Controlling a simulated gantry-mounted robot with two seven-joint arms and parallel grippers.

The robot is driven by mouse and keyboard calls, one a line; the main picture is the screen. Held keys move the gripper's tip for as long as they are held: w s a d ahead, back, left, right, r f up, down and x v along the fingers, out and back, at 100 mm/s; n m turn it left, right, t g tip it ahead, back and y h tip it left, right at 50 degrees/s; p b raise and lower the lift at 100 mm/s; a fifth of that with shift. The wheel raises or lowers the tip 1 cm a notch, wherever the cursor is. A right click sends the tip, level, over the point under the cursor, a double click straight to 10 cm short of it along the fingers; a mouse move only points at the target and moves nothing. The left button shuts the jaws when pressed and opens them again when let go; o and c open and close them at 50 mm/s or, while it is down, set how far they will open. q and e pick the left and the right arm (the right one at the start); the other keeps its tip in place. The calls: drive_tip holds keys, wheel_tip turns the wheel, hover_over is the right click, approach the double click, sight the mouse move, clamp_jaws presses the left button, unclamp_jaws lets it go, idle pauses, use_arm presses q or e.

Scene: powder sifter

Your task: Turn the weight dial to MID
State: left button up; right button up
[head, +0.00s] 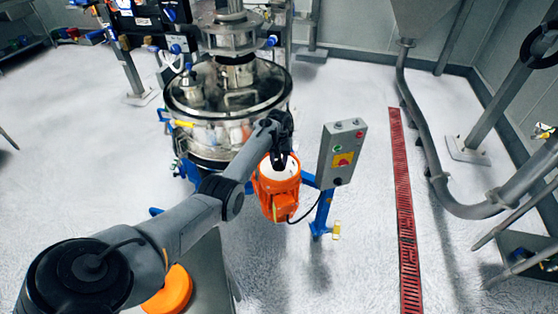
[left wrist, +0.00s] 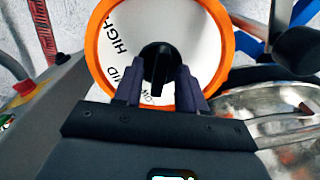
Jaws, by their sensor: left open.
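In the left wrist view the white dial face (left wrist: 205,45) has an orange rim. HIGH shows at its upper left, MID lower down, and a partly covered label ending in "OW" near the bottom. A black knob (left wrist: 157,58) sits at its centre, its ridge running roughly up and down in that view, the lower end near the "OW" label. My left gripper (head: 279,163) is over the dial. Its open fingers (left wrist: 157,88) lie either side of the knob's lower end; contact cannot be told. My right gripper is not in view.
The round steel sifter (head: 225,105) stands just behind and left of the motor. A grey control box (head: 342,152) on a blue post stands close on the right. A red floor grate (head: 404,210) lies farther right. An orange disc (head: 168,292) is at the front.

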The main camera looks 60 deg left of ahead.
use_arm(q)
clamp_jaws()
idle(0.4)
drive_tip(key=shift+r+m+p, duration=0.15)
drive_tip(key=shift+m+p, duration=0.45)
drive_tip(key=shift+m, duration=0.1)
drive_tip(key=shift+m+p, duration=0.65)
drive_tip(key=shift+m, duration=0.45)
drive_tip(key=m, duration=0.3)
drive_tip(key=shift+m+p, duration=0.3)
drive_tip(key=shift+p, duration=0.05)
drive_tip(key=shift+m, duration=2.3)
